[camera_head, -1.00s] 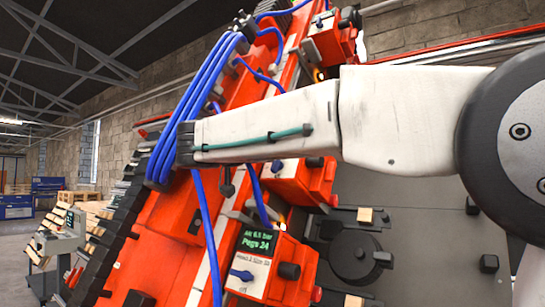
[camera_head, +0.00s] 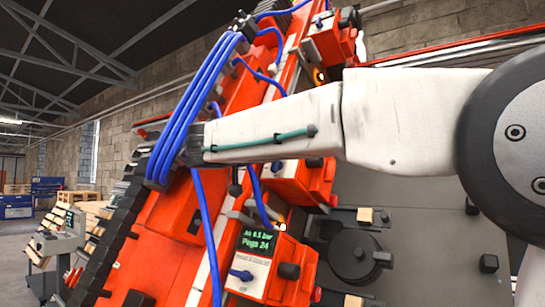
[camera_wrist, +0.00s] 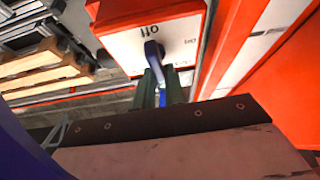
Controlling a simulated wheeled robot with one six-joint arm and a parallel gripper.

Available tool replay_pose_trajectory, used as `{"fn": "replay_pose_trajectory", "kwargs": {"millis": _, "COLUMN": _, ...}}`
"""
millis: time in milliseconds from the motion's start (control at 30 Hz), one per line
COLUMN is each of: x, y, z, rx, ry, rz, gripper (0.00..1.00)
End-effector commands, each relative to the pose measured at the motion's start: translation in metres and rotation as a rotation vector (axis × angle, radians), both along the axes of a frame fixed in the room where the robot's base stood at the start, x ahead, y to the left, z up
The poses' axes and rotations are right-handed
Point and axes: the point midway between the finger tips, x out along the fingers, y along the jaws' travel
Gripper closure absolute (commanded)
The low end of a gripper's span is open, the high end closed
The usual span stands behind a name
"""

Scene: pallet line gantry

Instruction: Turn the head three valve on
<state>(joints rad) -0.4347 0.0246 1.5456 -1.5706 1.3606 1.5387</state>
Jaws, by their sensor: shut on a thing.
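A blue valve handle (camera_wrist: 153,50) stands out from the plate and runs down between the fingers. My gripper (camera_wrist: 154,88), with dark green fingers, is shut on this handle. In the head view, my white arm reaches left across the red gantry, and the gripper and the held handle are hidden. Which head number this valve bears cannot be read.
The red gantry (camera_head: 180,215) slants across the head view, with blue hoses (camera_head: 205,90) looping close to my wrist. A lower red unit has a green-text display (camera_head: 254,240) and a blue handle (camera_head: 241,276). Pallets and a console (camera_head: 62,238) stand left.

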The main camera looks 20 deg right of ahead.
Motion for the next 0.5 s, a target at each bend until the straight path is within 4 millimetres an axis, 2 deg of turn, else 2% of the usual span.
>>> {"fn": "replay_pose_trajectory", "kwargs": {"millis": 500, "x": 0.0012, "y": 0.0016, "z": 0.0000, "rx": -0.199, "ry": 0.274, "rz": 0.182, "gripper": 1.00}}
